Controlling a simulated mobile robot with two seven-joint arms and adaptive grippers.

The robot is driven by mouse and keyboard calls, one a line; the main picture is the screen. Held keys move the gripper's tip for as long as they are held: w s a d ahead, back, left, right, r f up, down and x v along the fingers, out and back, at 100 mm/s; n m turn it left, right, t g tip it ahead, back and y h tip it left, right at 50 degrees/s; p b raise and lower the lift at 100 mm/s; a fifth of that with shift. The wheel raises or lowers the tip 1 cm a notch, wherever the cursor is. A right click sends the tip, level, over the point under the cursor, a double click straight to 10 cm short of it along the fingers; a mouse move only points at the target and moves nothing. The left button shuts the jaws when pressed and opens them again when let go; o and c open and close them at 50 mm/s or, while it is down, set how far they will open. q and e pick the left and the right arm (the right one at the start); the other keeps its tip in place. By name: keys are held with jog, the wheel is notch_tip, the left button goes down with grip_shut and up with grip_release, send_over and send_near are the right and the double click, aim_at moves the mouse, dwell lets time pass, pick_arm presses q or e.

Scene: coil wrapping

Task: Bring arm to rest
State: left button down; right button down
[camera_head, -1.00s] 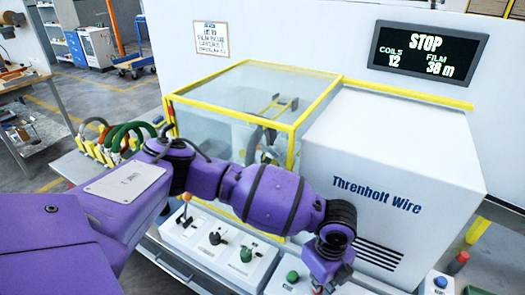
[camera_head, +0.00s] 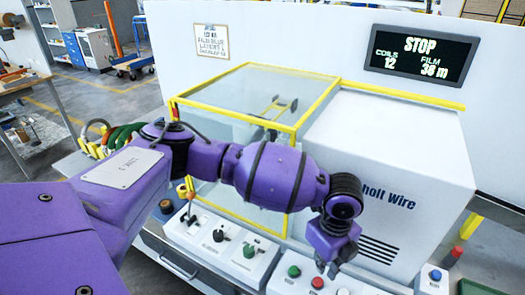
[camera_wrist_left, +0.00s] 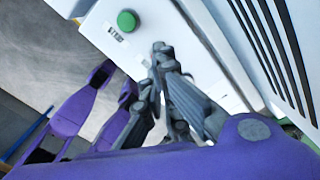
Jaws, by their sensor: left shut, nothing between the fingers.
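My left arm, purple, comes in from the left and crosses in front of the machine. My left gripper (camera_head: 328,268) hangs from its end, small and dark, just above the button panel (camera_head: 275,287). In the left wrist view the grey fingers (camera_wrist_left: 160,55) are shut with nothing between them. A green button (camera_wrist_left: 127,20) lies beyond the fingertips there, apart from them. It also shows in the head view (camera_head: 294,271), left of the gripper. My right gripper is not in view.
The white machine housing (camera_head: 400,140) stands close behind the arm, beside a yellow-framed clear enclosure (camera_head: 250,90). A display (camera_head: 427,50) reads STOP. A red button (camera_head: 317,283) and switch boxes (camera_head: 215,240) line the front. Coloured coils (camera_head: 125,137) hang at left.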

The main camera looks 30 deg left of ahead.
pick_arm(q)
jog(key=shift+f, duration=0.1)
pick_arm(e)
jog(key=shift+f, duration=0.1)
